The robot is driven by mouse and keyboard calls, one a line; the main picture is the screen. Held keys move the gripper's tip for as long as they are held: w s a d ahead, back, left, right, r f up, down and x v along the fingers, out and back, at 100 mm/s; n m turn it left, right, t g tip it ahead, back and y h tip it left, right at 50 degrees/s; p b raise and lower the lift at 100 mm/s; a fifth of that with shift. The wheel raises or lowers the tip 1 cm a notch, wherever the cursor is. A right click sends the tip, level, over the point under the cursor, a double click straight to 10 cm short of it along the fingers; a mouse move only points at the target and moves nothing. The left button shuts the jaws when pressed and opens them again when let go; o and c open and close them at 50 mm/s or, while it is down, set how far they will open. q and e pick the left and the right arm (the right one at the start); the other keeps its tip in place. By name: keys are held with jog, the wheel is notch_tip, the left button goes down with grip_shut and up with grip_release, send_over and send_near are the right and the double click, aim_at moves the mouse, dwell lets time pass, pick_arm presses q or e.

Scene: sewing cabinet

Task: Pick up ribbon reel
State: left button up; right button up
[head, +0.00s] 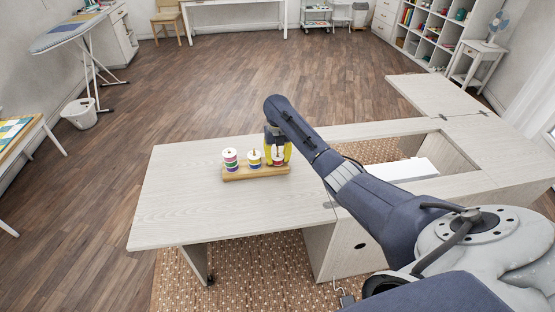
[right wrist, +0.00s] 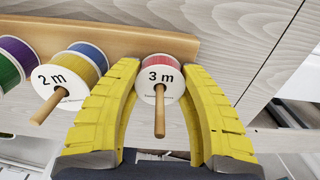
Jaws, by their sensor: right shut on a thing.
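A ribbon reel marked "3 m" (right wrist: 161,74) with red ribbon and white flanges is on a peg of the wooden stand; it also shows in the head view (head: 276,159). The yellow fingers of my right gripper (head: 278,152) are on either side of this reel. In the right wrist view my right gripper (right wrist: 160,80) is shut on it. A "2 m" reel with yellow ribbon (right wrist: 83,68) is beside it to the left. My left gripper is not in view.
The wooden stand (head: 243,174) is on the pale cabinet top (head: 190,200), which is clear to the left and in front. To the right is an opening with a white object (head: 404,169). An ironing board (head: 72,32) and a white basket (head: 80,113) are farther off.

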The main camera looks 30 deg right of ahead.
notch_tip(320, 180, up, 19)
jog(key=shift+r, duration=0.15)
dwell(0.5)
jog(key=shift+r, duration=0.1)
dwell(0.4)
